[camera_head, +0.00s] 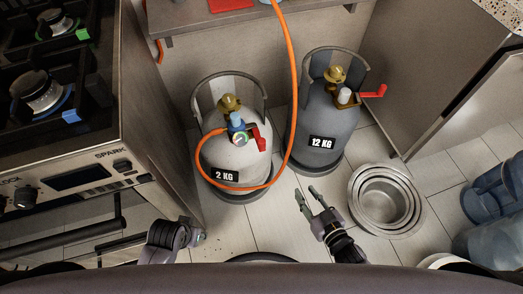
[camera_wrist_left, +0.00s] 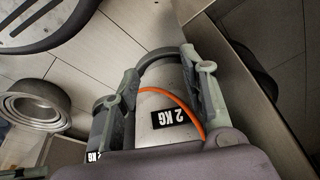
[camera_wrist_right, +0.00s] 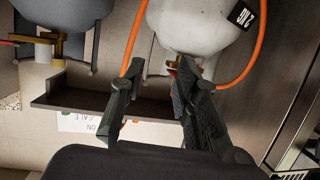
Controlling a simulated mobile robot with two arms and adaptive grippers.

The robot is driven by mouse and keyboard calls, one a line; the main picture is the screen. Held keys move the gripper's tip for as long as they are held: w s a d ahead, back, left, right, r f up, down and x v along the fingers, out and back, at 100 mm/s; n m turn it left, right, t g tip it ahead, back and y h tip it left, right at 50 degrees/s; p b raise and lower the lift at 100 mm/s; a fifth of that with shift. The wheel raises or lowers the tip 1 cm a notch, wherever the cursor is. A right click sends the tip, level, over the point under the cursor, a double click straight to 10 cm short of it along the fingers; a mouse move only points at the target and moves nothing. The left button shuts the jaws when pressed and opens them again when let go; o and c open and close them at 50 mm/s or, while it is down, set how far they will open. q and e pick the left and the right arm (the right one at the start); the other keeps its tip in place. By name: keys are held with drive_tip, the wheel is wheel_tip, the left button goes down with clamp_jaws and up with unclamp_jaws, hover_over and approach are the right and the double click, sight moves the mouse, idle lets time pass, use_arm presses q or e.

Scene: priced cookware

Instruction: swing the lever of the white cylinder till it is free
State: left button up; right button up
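The white cylinder (camera_head: 235,155), labelled 2 KG, stands upright on the floor inside a grey collar. On top are a brass valve (camera_head: 229,103), a blue regulator with a gauge (camera_head: 238,128) and a red lever (camera_head: 260,140) on the right side, hanging downward. My right gripper (camera_head: 314,195) is open and empty, apart from the cylinder to its lower right. In the right wrist view its fingers (camera_wrist_right: 155,75) are spread, with the white cylinder (camera_wrist_right: 195,25) beyond. My left gripper (camera_wrist_left: 163,75) is open and empty, facing the cylinder's label (camera_wrist_left: 172,116); the head view shows it partly.
An orange hose (camera_head: 294,80) loops from the regulator around the white cylinder's front. A grey 12 KG cylinder (camera_head: 320,120) with its own red lever (camera_head: 374,92) stands to the right. Nested metal pots (camera_head: 387,200) sit on the floor; a stove (camera_head: 75,180) is at left.

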drive_tip(key=a+r+n+t+y+b, duration=0.2)
drive_tip(key=a+r+y+b, duration=0.15)
drive_tip(key=r, duration=0.35)
drive_tip(key=b, duration=0.2)
approach(264, 144)
drive_tip(key=x, duration=0.3)
use_arm(q)
drive_tip(key=v, duration=0.8)
drive_tip(key=shift+w+r+t+b, duration=0.3)
drive_tip(key=shift+t+b, duration=0.1)
use_arm(e)
drive_tip(key=x, duration=0.8)
drive_tip(key=shift+w+a, duration=0.15)
drive_tip(key=shift+w, duration=0.05)
use_arm(q)
drive_tip(key=shift+a, duration=0.15)
use_arm(e)
drive_tip(key=shift+c, duration=0.4)
clamp_jaws()
